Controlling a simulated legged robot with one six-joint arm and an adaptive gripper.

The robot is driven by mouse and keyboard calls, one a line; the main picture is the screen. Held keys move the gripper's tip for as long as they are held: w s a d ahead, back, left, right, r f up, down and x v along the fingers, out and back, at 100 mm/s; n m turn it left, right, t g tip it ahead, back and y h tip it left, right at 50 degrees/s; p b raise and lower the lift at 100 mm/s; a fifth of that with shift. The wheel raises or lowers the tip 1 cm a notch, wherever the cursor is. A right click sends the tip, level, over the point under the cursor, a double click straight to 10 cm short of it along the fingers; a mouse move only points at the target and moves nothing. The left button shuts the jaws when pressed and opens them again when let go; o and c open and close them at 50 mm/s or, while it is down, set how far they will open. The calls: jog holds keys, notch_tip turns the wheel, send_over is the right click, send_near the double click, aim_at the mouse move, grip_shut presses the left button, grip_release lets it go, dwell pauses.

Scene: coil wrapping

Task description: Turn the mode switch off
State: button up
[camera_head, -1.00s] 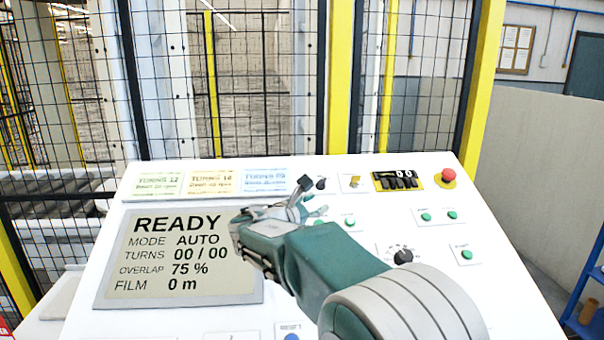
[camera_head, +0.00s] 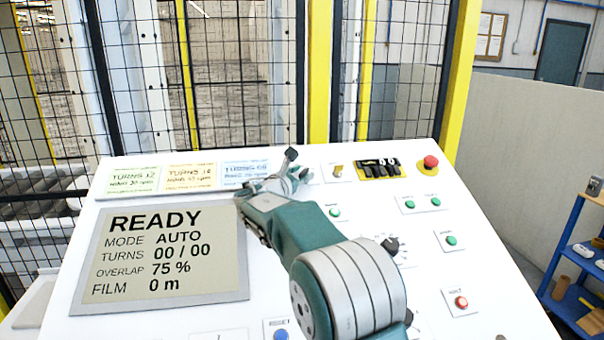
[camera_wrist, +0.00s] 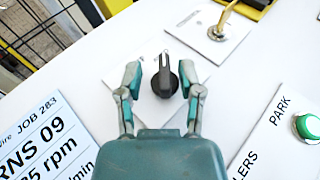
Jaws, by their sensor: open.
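A black rotary knob (camera_wrist: 165,80) stands on a white square plate in the wrist view; it is likely the mode switch, though its label does not show. Its pointer ridge lies roughly along the gripper's axis. My gripper (camera_wrist: 160,76) is open, with one finger on each side of the knob and small gaps showing on both sides. In the head view my gripper (camera_head: 283,168) is at the upper middle of the sloped panel and hides the knob. The panel screen (camera_head: 165,255) reads READY, MODE AUTO, TURNS 00 / 00.
Job cards (camera_head: 190,176) line the top left. Green buttons (camera_head: 451,241) and another black knob (camera_head: 390,246) are lower right. A mesh fence stands behind.

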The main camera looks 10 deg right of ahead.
jog(key=shift+w+d, duration=0.1)
jog(key=shift+d, duration=0.25)
grip_shut()
jog(key=shift+n+t, duration=0.3)
jog(key=n+t+y, duration=0.3)
jog(key=n+y, duration=0.1)
jog(key=shift+n+y, duration=0.3)
jog(key=shift+n, duration=0.1)
jog(key=shift+f+n+t+y, duration=0.1)
jog(key=shift+n+t+y, duration=0.9)
jog(key=shift+n+y, duration=1.2)
jog(key=shift+y, duration=0.3)
jog(key=shift+a, duration=0.1)
